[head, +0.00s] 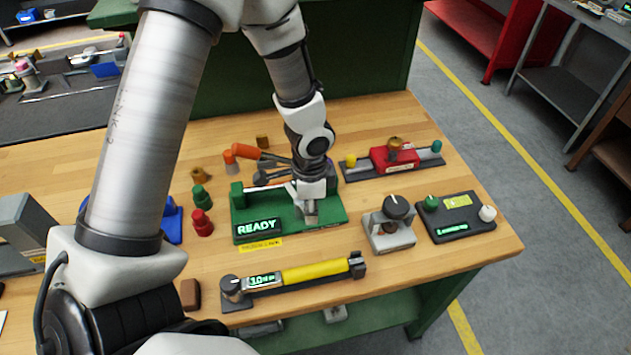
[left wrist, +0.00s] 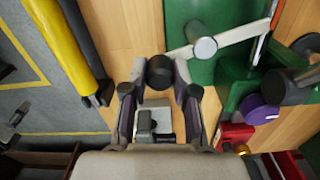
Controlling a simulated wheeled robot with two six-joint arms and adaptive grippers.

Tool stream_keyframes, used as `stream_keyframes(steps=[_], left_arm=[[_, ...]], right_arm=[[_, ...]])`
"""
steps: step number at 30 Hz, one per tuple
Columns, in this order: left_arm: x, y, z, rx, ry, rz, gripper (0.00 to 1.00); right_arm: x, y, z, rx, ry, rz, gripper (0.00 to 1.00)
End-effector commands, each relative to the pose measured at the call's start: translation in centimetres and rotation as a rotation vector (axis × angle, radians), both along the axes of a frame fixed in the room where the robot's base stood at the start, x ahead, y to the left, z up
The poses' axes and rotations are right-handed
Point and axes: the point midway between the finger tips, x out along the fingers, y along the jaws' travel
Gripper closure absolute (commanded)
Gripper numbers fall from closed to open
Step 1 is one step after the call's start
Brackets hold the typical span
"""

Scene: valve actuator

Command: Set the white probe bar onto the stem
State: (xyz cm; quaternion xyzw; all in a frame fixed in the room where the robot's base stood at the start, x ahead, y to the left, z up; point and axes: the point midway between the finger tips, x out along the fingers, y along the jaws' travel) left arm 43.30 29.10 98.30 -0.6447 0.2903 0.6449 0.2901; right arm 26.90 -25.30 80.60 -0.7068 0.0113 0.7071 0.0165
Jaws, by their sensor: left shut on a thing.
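In the left wrist view the bar (left wrist: 236,36) slopes up to the right. A grey cylinder (left wrist: 203,48) stands at the bar over the green base; I cannot tell whether it is the stem or whether the bar is seated. My left gripper (left wrist: 160,88) is shut on a black knob (left wrist: 160,72) at the bar's near end. The gripper hides that end in the head view. My right gripper is out of view.
A yellow-handled tool (head: 315,271) lies in front. A grey block with black knob (head: 392,230) and a dark control box (head: 456,217) stand right. A red vise on a rail (head: 394,159) sits behind right. Green (head: 201,197) and red (head: 201,222) knobs stand left.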

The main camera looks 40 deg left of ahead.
Motion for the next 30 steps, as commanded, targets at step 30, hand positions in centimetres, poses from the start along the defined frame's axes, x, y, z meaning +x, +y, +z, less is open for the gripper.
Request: stream_keyframes(steps=[30], left_arm=[[-1.3,0.9,0.0,0.001,0.001,-0.314,1.00]], right_arm=[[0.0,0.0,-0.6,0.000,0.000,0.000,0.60]])
